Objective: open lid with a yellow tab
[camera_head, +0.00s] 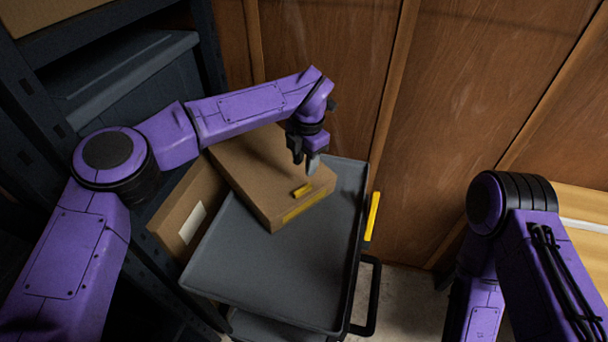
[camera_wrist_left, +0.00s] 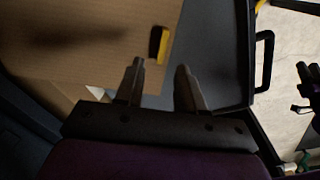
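A brown cardboard box (camera_head: 262,172) lies on the grey cart top, its lid flat and closed. A small yellow tab (camera_head: 303,190) sits on the lid near its front edge, and a yellow strip (camera_head: 304,206) runs along the front side below it. My left gripper (camera_head: 308,166) is just above the tab end of the lid, pointing down. In the left wrist view its two fingers (camera_wrist_left: 160,76) are apart with nothing between them, and the yellow tab (camera_wrist_left: 159,43) shows just beyond them. My right gripper is out of the head view; a dark pronged shape at the wrist view's right edge may be it.
The grey cart (camera_head: 270,275) has a raised rim, a black handle (camera_head: 370,300) and a yellow piece (camera_head: 373,216) at its right. Another cardboard box (camera_head: 190,212) with a white label stands to the left, by dark shelving (camera_head: 28,110). The cart's front part is clear.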

